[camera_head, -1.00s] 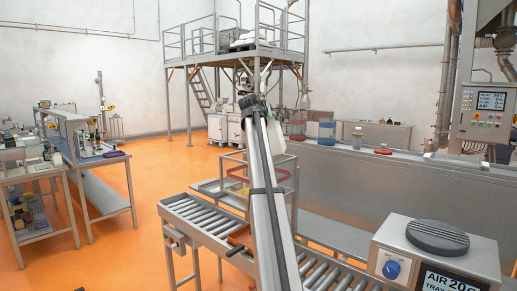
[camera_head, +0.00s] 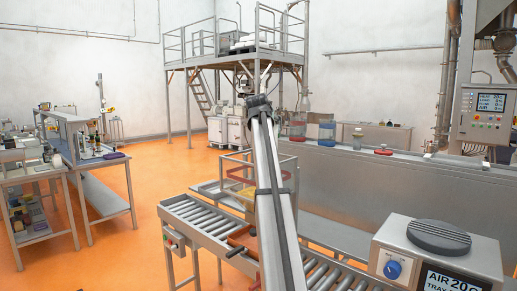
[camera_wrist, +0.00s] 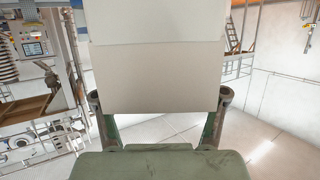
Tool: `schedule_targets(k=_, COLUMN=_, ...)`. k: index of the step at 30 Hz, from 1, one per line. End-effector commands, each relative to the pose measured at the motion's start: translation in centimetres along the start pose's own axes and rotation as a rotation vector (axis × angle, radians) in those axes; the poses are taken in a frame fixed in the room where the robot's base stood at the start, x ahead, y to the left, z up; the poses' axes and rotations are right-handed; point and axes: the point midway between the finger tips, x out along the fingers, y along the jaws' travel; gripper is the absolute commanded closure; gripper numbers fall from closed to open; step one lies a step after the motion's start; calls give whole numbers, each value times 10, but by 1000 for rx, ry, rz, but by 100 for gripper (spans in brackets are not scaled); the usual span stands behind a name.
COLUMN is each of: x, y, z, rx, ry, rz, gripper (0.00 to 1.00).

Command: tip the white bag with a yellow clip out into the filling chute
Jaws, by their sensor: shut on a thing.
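In the wrist view, my gripper (camera_wrist: 160,97) is shut on a pale, flat-faced white thing (camera_wrist: 155,65), which fits the white bag. It fills the upper middle of the picture between the two dark fingers, and a crease or edge crosses it. No yellow clip shows on the visible face. In the head view, my arm stretches away from the camera and hides the gripper and its load. I cannot clearly pick out the filling chute in either view.
A steel bench (camera_head: 400,172) with several jars runs along the right. A roller conveyor (camera_head: 205,225) stands in front, with a grey device (camera_head: 440,255) at near right. A railed platform (camera_head: 240,52) rises at the back. Orange floor is open on the left.

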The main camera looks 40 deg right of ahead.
Motion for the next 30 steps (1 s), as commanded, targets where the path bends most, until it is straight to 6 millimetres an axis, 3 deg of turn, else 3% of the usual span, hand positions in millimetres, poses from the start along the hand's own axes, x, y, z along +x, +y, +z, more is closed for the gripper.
schedule_targets(k=16, x=-10, y=0, z=-29, rx=-2, ry=1, rz=1, gripper=70)
schedule_targets(k=30, x=-10, y=0, z=-28, rx=-2, ry=0, rz=1, gripper=70)
